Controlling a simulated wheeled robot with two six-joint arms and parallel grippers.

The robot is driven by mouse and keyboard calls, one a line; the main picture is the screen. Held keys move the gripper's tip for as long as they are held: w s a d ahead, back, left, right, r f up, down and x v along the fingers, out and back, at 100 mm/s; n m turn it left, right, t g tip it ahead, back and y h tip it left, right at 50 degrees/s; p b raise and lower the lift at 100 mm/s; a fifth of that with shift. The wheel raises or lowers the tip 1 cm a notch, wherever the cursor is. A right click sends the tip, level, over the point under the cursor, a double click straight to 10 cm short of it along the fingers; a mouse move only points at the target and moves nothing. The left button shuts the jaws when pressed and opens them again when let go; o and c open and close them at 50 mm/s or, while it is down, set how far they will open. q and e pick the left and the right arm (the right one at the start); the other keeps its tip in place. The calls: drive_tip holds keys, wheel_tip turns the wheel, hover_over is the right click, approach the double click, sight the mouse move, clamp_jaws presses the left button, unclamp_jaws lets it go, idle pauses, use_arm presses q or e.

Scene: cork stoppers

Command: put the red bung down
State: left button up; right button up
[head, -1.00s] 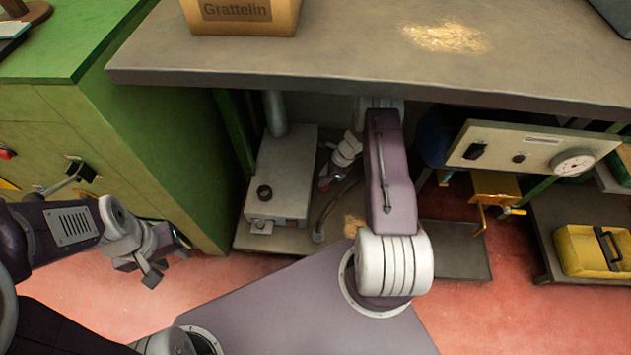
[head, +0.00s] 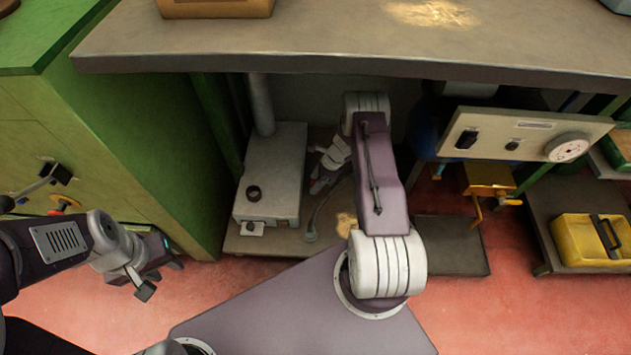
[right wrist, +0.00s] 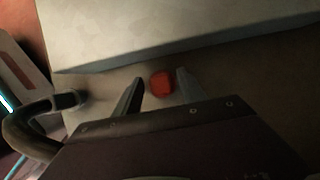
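The red bung (right wrist: 161,84) shows in the right wrist view, small and rounded, between the fingertips of my right gripper (right wrist: 160,88). A gap shows between the bung and the left finger, and a thin one at the right finger, so the gripper looks open around it. I cannot tell whether the bung touches the surface below. In the head view my right gripper (head: 320,186) is low under the bench, beside a grey box; the bung cannot be made out there. My left gripper (head: 160,278) is open and empty in front of the green cabinet.
The grey box (head: 272,165) with a black ring on top stands on the low shelf (head: 250,243) under the bench (head: 330,45). A cable lies by it. A panel with a dial (head: 530,135) and a yellow crate (head: 560,245) are at the right.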

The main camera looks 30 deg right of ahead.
drive_tip(key=p+v, duration=0.8)
drive_tip(key=v, duration=0.4)
drive_tip(key=shift+s+r, duration=0.1)
drive_tip(key=shift+s, duration=0.05)
